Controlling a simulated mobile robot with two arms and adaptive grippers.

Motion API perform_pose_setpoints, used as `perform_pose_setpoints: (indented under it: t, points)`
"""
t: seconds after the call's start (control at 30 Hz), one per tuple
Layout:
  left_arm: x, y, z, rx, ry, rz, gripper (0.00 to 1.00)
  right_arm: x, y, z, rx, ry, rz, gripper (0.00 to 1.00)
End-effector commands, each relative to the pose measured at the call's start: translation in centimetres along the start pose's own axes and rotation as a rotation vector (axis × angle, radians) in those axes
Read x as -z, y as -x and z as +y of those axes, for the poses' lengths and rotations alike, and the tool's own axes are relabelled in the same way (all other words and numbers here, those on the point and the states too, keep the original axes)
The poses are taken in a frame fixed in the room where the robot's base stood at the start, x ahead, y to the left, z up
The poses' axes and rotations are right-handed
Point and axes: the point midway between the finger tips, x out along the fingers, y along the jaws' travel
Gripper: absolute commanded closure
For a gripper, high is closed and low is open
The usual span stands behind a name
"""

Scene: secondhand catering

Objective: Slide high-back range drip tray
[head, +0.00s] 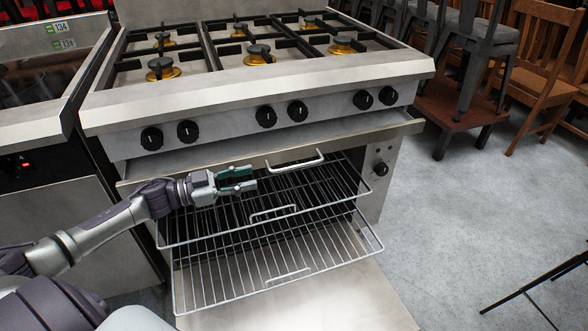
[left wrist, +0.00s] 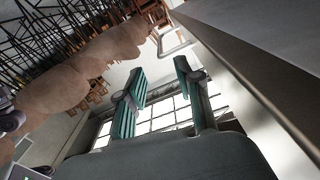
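The high-back range (head: 255,100) fills the middle of the head view. Its drip tray (head: 215,161) is the wide metal front below the knobs, and it juts forward past the knob panel. A pale bar handle (head: 296,161) is on the tray's front; a pale handle (left wrist: 172,43) also shows beyond the fingers in the left wrist view. My left gripper (head: 255,178) is open and empty, left of the handle and slightly lower, apart from it. Its teal fingers (left wrist: 160,69) are spread in the left wrist view. My right gripper is out of view.
The oven below is open, with two wire racks (head: 340,256) pulled out and the door (head: 370,292) lowered. Another appliance (head: 45,170) stands close on the left. Chairs (head: 545,70) stand at the right.

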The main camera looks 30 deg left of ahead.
Motion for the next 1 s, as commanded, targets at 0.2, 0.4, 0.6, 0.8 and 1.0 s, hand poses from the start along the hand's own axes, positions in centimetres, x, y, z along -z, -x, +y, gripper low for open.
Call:
perform_pose_setpoints:
  t: [0.2,0.4,0.6,0.8,1.0]
  points:
    - [0.1,-4.1,-0.1,0.002,-0.003,0.007,0.65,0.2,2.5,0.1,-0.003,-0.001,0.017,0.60]
    - [0.1,-8.1,-0.1,0.003,-0.003,0.005,0.65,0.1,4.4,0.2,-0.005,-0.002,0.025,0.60]
    - [0.1,-11.1,-0.1,0.003,-0.001,0.004,0.65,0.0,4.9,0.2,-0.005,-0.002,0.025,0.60]
    - [0.0,-12.3,-0.1,0.003,0.000,0.000,0.65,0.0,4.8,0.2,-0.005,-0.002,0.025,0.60]
    - [0.0,-12.4,-0.1,0.003,-0.001,-0.001,0.65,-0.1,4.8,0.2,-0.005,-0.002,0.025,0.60]
